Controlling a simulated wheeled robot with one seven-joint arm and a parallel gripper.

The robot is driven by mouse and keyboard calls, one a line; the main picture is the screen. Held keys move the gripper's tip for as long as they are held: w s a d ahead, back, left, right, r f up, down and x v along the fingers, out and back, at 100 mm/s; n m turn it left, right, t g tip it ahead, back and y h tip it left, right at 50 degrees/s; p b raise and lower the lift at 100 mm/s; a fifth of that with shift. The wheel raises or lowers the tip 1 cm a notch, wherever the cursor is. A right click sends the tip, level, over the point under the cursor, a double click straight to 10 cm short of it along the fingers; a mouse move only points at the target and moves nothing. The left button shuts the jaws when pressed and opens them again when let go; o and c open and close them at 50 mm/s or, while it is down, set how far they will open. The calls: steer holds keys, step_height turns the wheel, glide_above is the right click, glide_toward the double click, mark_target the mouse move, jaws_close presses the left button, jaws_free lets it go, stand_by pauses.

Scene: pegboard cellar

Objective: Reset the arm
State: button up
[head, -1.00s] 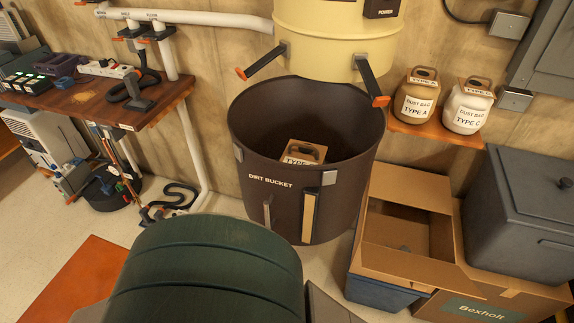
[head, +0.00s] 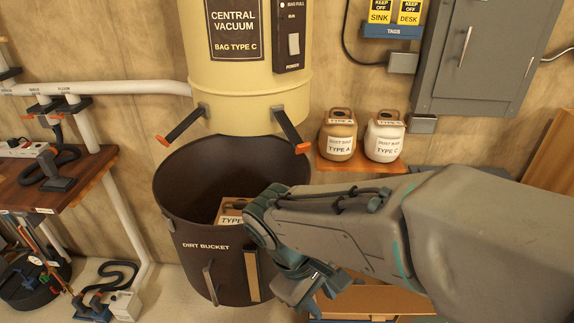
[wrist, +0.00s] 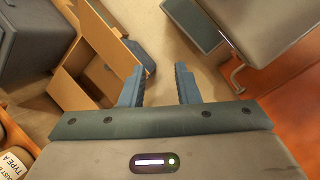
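My arm (head: 440,225) reaches in from the right in the head view, with its wrist end in front of the right side of the dirt bucket (head: 190,265). My gripper (wrist: 158,88) shows in the wrist view with its two fingers apart and nothing between them. It points down towards the floor, with an open cardboard box beyond it on the left. In the head view the fingertips are hard to make out, and the arm hides most of the box.
The cream central vacuum (head: 250,100) hangs above the bucket, where a tan dust bag (head: 231,212) lies. Type A (head: 338,135) and Type C (head: 384,137) bags stand on a wall shelf. A wooden workbench (head: 85,175) is at left. The cardboard box (wrist: 85,65) is near my gripper.

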steer(key=w+d+r+m+t+y, duration=0.1)
steer(key=d+r+m+t+y, duration=0.2)
steer(key=d+m, duration=0.6)
steer(key=shift+w+d+m+t+y, duration=0.15)
steer(key=shift+w+m+t+y, duration=0.2)
steer(key=shift+y, duration=0.25)
stand_by(0.5)
